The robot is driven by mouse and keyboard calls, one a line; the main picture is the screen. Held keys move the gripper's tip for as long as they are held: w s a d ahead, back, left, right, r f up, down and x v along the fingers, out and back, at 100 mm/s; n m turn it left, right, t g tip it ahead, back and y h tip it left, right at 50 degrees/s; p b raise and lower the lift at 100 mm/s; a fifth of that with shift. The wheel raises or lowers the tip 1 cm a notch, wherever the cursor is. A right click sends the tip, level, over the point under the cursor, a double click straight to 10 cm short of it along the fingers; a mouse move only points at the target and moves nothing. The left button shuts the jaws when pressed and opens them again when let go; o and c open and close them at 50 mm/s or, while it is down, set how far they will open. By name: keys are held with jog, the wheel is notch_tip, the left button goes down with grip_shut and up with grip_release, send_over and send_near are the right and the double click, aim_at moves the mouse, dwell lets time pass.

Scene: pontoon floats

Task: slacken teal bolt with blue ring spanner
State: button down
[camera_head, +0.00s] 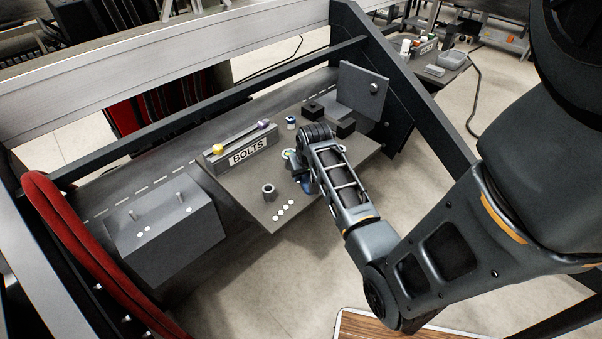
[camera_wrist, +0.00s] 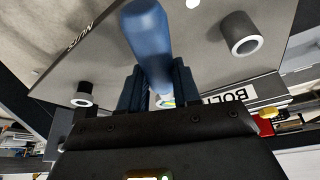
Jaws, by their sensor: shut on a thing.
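The blue ring spanner (camera_wrist: 150,38) shows in the wrist view as a thick blue handle running up from between the fingers. My gripper (camera_wrist: 157,85) is shut on it. In the head view my wrist covers most of the gripper, and only a bit of blue (camera_head: 306,185) shows beneath it, low over the grey bench plate. A small teal and yellowish round piece (camera_wrist: 166,101) shows beyond the fingers; it may be the teal bolt, but I cannot tell. The spanner's ring end is hidden, so I cannot tell whether it sits around a bolt.
A rack labelled BOLTS (camera_head: 247,151) holds a yellow-headed bolt (camera_head: 218,149) and a purple one (camera_head: 262,125). A blue and white piece (camera_head: 291,122) stands behind my wrist. A hollow grey post (camera_head: 269,191) rises from the plate. A grey block (camera_head: 165,228) with pegs is at left.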

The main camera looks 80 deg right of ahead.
jog(key=shift+s+d, duration=0.1)
dwell(0.3)
jog(key=shift+s+d+n, duration=0.25)
jog(key=shift+s+n, duration=0.1)
jog(key=shift+n, duration=0.05)
jog(key=shift+s+d, duration=0.1)
dwell(0.3)
jog(key=shift+s+d+n+t, duration=0.3)
jog(key=shift+n, duration=0.3)
jog(key=shift+s+d+y, duration=0.15)
jog(key=shift+d+y, duration=0.05)
jog(key=shift+y, duration=0.1)
jog(key=shift+s+d+n, duration=0.15)
jog(key=shift+s+n, duration=0.05)
jog(key=shift+n, duration=0.3)
jog(key=shift+s+d, duration=0.1)
jog(key=shift+s+d+n, duration=0.15)
jog(key=shift+d+n, duration=0.05)
jog(key=shift+n, duration=0.1)
